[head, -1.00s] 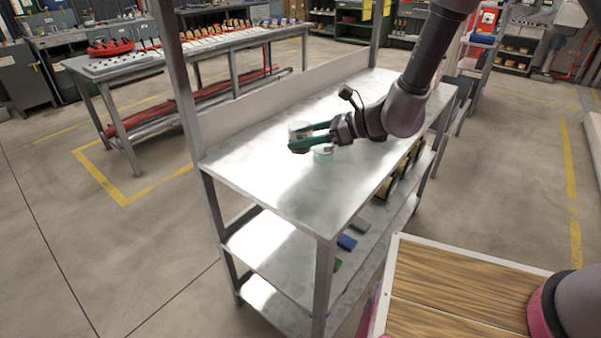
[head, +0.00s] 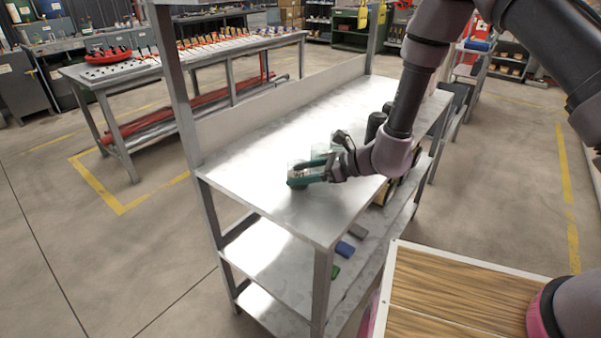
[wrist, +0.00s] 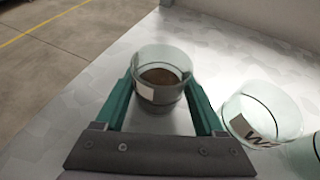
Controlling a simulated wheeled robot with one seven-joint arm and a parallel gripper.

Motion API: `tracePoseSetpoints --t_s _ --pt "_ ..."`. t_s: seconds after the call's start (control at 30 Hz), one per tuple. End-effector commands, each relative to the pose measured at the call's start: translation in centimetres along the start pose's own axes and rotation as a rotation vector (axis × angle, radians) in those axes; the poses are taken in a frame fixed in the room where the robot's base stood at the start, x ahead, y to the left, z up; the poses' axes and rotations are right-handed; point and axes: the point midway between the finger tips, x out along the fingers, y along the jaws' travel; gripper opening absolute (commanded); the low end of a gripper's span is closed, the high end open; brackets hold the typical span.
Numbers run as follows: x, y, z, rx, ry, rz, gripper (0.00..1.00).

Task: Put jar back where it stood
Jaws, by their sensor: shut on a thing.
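A clear glass jar (wrist: 160,62) with dark brown contents and a pale label stands upright between the green fingers of my gripper (wrist: 164,95), which is shut on it. In the head view my gripper (head: 309,172) is over the near left part of the steel table top (head: 330,218), and the held jar (head: 296,167) is partly hidden by the fingers. The jar is at or just above the surface; I cannot tell if it touches.
A second glass jar (wrist: 262,118) with a lettered label stands close to the right of my gripper, and another greenish jar (wrist: 308,155) is at the right edge of the wrist view. The table top in front is clear. Lower shelves hold small blocks (head: 345,248).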

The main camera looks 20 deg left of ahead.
Motion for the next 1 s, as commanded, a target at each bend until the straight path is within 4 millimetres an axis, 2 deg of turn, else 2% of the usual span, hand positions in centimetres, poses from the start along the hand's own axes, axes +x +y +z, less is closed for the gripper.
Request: tracePoseSetpoints --t_s 0.03,0.07,0.1,0.37,0.47,0.8,1.0 --pt "0.0 0.0 0.0 0.000 0.000 0.000 0.83" --pt "0.0 0.0 0.0 0.000 0.000 0.000 0.94" --pt "0.0 0.0 0.0 0.000 0.000 0.000 1.00" --pt "-0.1 0.0 0.2 0.000 0.000 0.000 1.00" --pt "-0.9 -0.1 0.2 0.001 0.001 -0.002 1.00" --pt "-7.9 -0.1 0.3 0.001 0.000 -0.003 1.00" --pt "-11.0 -0.1 0.3 0.001 0.000 -0.002 1.00"
